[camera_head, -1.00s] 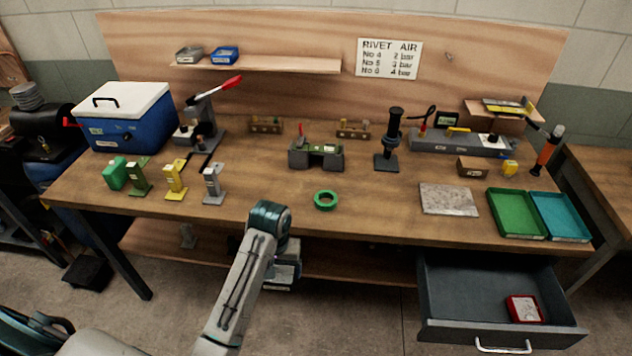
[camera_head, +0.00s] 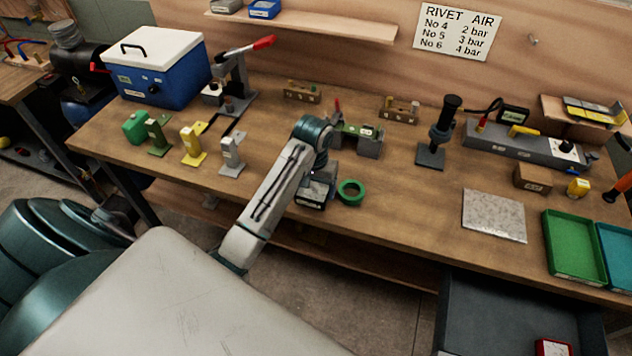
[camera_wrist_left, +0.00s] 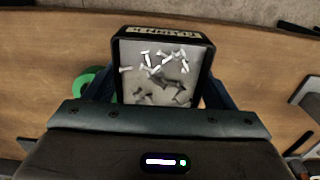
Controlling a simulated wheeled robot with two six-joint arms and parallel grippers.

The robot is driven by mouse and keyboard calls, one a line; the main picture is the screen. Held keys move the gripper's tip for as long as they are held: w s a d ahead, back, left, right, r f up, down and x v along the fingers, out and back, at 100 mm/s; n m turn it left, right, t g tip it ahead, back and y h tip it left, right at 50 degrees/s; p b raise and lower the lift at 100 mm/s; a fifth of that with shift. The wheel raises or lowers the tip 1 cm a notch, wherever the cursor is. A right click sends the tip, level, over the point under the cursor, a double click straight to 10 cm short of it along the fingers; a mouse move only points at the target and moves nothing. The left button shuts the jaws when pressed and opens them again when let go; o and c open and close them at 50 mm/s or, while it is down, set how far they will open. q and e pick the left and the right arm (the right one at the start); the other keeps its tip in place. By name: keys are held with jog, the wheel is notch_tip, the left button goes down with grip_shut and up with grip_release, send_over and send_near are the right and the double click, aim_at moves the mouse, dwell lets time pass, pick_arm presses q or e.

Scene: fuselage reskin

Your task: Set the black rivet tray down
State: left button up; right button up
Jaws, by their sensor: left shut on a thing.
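The black rivet tray (camera_wrist_left: 122,52) is in my left gripper in the left wrist view. It has a pale label on its far wall and several silver rivets lying loose inside. My left gripper (camera_wrist_left: 160,100) is shut on the tray, with a finger on each side of it. In the head view the tray (camera_head: 311,199) shows partly below my left wrist, over the front part of the workbench (camera_head: 400,205), just left of a green tape ring (camera_head: 350,192). I cannot tell whether the tray touches the wood. My right gripper is out of view.
A grey fixture block (camera_head: 369,143) stands behind my left wrist. A grey clamp stand (camera_head: 231,155) is to the left, and a stone plate (camera_head: 494,215) and green tray (camera_head: 572,250) are to the right. The wood between ring and plate is clear. An open drawer (camera_head: 500,310) juts out below.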

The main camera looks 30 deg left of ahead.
pick_arm(q)
jog(key=w+a, duration=0.1)
jog(key=w+a+p, duration=0.1)
jog(key=w, duration=0.1)
jog(key=w+a, duration=0.1)
jog(key=w, duration=0.1)
jog(key=shift+a+f+p, duration=0.1)
jog(key=shift+a+p, duration=0.05)
jog(key=shift+p, duration=0.15)
jog(key=shift+w+a, duration=0.1)
jog(key=shift+w, duration=0.05)
jog(key=f+p, duration=0.2)
jog(key=shift+w+a+f, duration=0.15)
jog(key=shift+w+f, duration=0.05)
jog(key=shift+f, duration=0.7)
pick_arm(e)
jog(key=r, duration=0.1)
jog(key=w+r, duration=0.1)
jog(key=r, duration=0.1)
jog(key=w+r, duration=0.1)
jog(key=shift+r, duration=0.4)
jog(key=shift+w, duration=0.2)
pick_arm(q)
jog(key=o, duration=1.2)
jog(key=shift+f, duration=0.1)
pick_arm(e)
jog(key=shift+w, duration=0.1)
